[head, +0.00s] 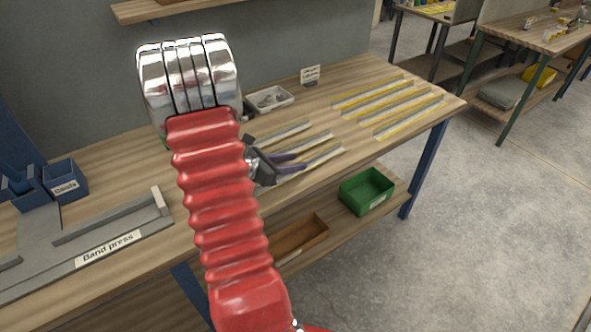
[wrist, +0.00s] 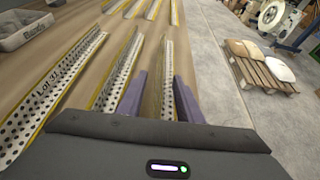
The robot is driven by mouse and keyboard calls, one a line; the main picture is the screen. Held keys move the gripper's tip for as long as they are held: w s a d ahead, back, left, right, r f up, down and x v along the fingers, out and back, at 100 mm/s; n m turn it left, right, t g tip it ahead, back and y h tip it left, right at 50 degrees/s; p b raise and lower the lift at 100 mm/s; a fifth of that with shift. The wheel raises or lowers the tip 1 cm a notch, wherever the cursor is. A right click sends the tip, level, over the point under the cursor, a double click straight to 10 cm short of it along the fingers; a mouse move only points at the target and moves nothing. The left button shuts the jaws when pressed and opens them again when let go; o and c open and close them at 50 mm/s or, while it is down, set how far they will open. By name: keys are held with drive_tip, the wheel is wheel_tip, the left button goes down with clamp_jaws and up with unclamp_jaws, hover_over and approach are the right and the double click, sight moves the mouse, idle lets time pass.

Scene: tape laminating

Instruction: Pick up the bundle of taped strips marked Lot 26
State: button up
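Three perforated strip bundles with yellow edges lie side by side on the wooden bench. The left bundle (wrist: 62,80) reads Lot 31 in the wrist view. The middle bundle (wrist: 117,72) and the right bundle (wrist: 167,72) show no readable label, and their near ends are hidden by my gripper. I cannot tell which bundle is Lot 26. My gripper (wrist: 160,95) has its two purple fingers apart, with the right bundle showing between them and nothing visibly clamped. In the head view my gripper (head: 290,162) is over the near bundles, close to the bench's front edge.
Several more strips (head: 388,105) lie at the bench's right end. A white tray (head: 270,99) and a small sign (head: 310,74) stand behind. The grey band press (head: 120,232) is at left. A green bin (head: 367,191) sits on the lower shelf.

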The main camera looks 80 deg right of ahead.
drive_tip(key=shift+s+d+f, duration=0.1)
drive_tip(key=shift+s+d, duration=0.05)
drive_tip(key=shift+c, duration=0.6)
clamp_jaws()
